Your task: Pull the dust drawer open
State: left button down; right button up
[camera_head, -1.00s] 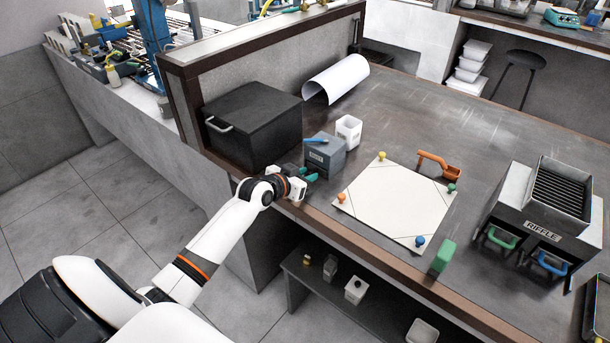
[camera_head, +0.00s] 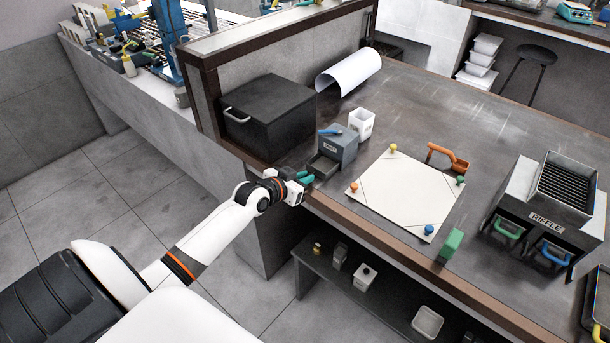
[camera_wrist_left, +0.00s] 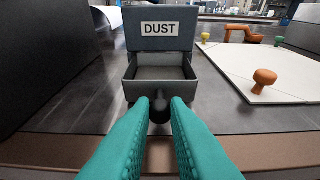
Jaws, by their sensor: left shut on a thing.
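The dust box (camera_head: 337,146) is a small grey box near the table's front left, with a blue-handled item on its top. In the left wrist view its label (camera_wrist_left: 158,29) reads DUST. Its drawer (camera_head: 321,167) stands pulled out toward the table's front edge; in the left wrist view the drawer (camera_wrist_left: 130,88) looks empty. My left gripper (camera_head: 308,179) has teal fingers. In the left wrist view the gripper (camera_wrist_left: 160,105) is shut on the drawer's dark round knob (camera_wrist_left: 160,112). My right gripper is not in view.
A large black box (camera_head: 268,118) stands close on the left. A white container (camera_head: 361,124) is beside the dust box. A cream sheet with coloured knobs (camera_head: 405,190) lies to the right. The RIFFLE unit (camera_head: 546,222) is farther right.

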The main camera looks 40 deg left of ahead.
pick_arm(q)
jog(key=shift+f, duration=0.1)
jog(key=c, duration=1.4)
grip_release()
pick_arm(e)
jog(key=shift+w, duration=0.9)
pick_arm(q)
jog(key=shift+s, duration=0.15)
jog(key=shift+s+r, duration=0.2)
jog(key=shift+s, duration=0.15)
jog(key=b+v, duration=0.1)
jog(key=v, duration=1)
jog(key=shift+a+r, duration=0.1)
jog(key=shift+a, duration=0.05)
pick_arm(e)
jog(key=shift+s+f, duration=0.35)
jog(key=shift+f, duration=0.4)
